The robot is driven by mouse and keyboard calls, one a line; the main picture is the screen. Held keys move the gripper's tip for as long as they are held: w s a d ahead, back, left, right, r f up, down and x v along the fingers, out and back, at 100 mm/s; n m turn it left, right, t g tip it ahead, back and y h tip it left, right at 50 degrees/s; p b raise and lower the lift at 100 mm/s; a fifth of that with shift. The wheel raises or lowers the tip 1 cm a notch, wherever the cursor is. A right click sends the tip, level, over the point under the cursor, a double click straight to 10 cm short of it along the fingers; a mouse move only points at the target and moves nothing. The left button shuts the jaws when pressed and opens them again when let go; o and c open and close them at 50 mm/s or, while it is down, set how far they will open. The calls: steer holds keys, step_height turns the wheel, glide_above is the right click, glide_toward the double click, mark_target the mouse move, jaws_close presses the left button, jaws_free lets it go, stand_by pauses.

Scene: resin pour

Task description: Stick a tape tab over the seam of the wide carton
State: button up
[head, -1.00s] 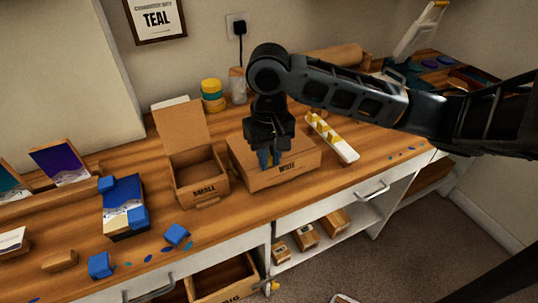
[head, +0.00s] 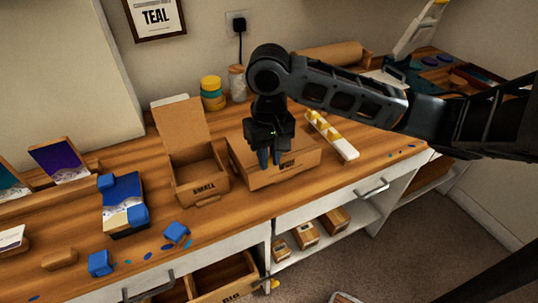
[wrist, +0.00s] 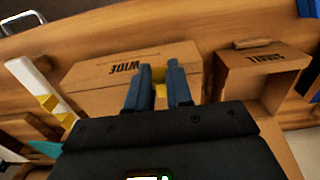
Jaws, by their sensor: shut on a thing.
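The wide carton (head: 298,168) is a closed brown box on the bench, marked WIDE. It also shows in the wrist view (wrist: 95,95). My gripper (head: 269,158) points down over the carton's top. In the wrist view, the fingers (wrist: 157,78) are shut on a small yellow tape tab (wrist: 158,74). The fingers hide part of the carton's top, and I cannot tell whether the tab touches it. A white tape dispenser strip (head: 343,148) with several yellow tabs lies to the right of the carton. It also shows in the wrist view (wrist: 27,75).
An open small carton (head: 187,183) stands just left of the wide one, its lid raised. Blue blocks (head: 101,263) and blue chips are at the front left. Below the bench, a drawer (head: 228,272) is open.

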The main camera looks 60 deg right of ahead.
steer(key=shift+o, duration=0.2)
steer(key=shift+f, duration=0.2)
jaws_close()
steer(key=o, duration=0.8)
jaws_free()
steer(key=shift+o, duration=0.2)
step_height(320, 180, up, 8)
steer(key=p, duration=0.7)
